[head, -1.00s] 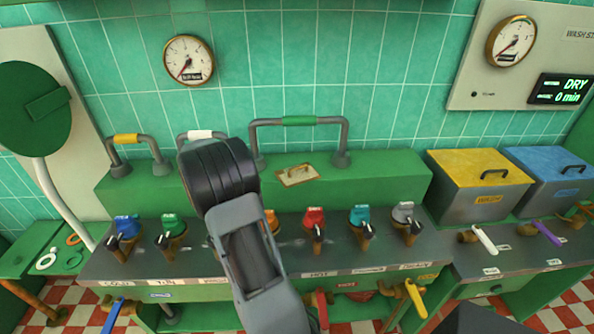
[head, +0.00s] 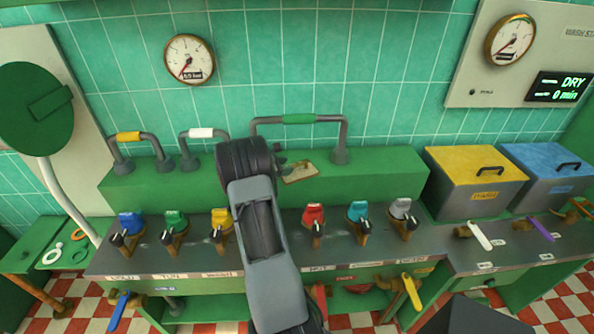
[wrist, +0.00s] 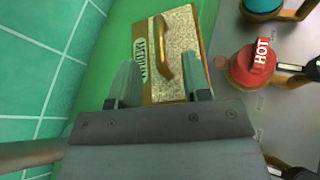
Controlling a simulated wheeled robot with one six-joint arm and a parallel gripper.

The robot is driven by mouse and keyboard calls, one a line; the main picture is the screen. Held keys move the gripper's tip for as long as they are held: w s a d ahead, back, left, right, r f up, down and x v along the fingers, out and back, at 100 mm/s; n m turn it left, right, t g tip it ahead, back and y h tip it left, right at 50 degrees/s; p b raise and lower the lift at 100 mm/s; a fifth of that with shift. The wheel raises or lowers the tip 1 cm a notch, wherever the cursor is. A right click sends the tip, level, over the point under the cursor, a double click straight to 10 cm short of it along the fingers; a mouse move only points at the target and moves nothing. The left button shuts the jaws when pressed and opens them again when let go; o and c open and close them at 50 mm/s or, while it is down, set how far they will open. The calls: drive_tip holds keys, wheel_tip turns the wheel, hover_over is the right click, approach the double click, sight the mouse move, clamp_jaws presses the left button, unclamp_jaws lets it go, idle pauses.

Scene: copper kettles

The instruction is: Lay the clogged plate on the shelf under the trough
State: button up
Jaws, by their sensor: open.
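A small tan plate (head: 299,171) with a brass-coloured handle and a label lies on top of the green raised ledge behind the taps. In the wrist view the plate (wrist: 185,38) shows a speckled face and a brown edge. My gripper (wrist: 160,88) is open, its two fingers reaching toward the plate's near end, with nothing held; contact cannot be told. In the head view my arm covers part of the counter. The grey-topped trough counter (head: 340,258) has a green shelf (head: 205,311) low beneath it, partly hidden by my arm.
Several coloured taps stand along the counter, including a red one (head: 313,218) marked HOT. Grey pipe loops rise from the ledge, one with a green grip (head: 299,119) behind the plate. Yellow-lidded (head: 478,170) and blue-lidded (head: 550,165) boxes stand at right.

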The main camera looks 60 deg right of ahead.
drive_tip(key=shift+p+x, duration=0.8)
drive_tip(key=shift+x, duration=1.55)
drive_tip(key=shift+c, duration=0.2)
clamp_jaws()
drive_tip(key=shift+r, duration=0.15)
